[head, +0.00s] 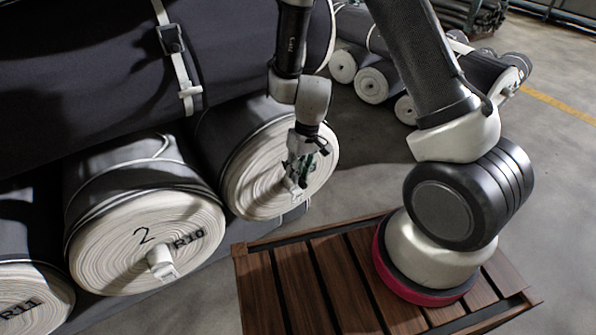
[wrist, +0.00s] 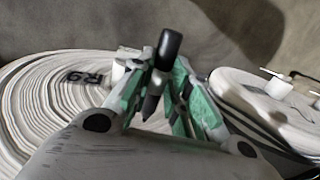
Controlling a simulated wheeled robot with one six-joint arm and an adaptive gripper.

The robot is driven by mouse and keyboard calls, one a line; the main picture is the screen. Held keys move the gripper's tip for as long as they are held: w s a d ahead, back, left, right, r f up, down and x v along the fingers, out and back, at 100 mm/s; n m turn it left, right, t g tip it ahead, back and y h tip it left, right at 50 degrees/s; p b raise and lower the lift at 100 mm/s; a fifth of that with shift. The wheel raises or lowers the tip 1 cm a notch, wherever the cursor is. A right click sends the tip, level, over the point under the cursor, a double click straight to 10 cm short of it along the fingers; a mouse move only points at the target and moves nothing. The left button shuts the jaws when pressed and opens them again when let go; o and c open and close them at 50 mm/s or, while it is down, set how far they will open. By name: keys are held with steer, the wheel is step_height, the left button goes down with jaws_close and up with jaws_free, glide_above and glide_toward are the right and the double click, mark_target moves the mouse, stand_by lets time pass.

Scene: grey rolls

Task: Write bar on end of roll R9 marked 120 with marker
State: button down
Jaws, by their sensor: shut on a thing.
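Roll R9 (head: 247,180) lies on its side, dark fabric outside, with a pale spiral end face toward me. In the wrist view its end (wrist: 45,105) carries a black R9 label, seen turned over. I see no 120 or handwritten bar on the visible part. My gripper (head: 301,172) is in front of this end, near its centre and right side, and hides part of it. In the wrist view my gripper (wrist: 160,95) has its green-padded fingers shut on a black marker (wrist: 168,50). I cannot tell whether the marker touches the roll.
Roll R10 (head: 120,245), with a handwritten 2 and a white core plug, lies left of R9. Roll R11 (head: 30,300) is at lower left. A large strapped dark roll (head: 90,60) rests above. More rolls (head: 372,85) lie behind. A slatted wooden platform (head: 300,290) is below.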

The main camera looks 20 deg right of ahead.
steer(key=shift+w, duration=0.15)
steer(key=shift+w+d, duration=0.3)
steer(key=shift+d, duration=0.6)
steer(key=shift+w+d, duration=0.25)
steer(key=shift+d, duration=0.65)
steer(key=shift+w+d, duration=0.3)
steer(key=shift+d, duration=0.6)
stand_by(1.1)
steer(key=shift+s+d, duration=0.25)
steer(key=shift+s, duration=0.5)
steer(key=shift+s+d, duration=0.2)
steer(key=shift+s, duration=0.5)
steer(key=s, duration=0.2)
steer(key=s+d, duration=0.1)
steer(key=s, duration=0.2)
steer(key=shift+s+d, duration=0.35)
steer(key=shift+d, duration=0.05)
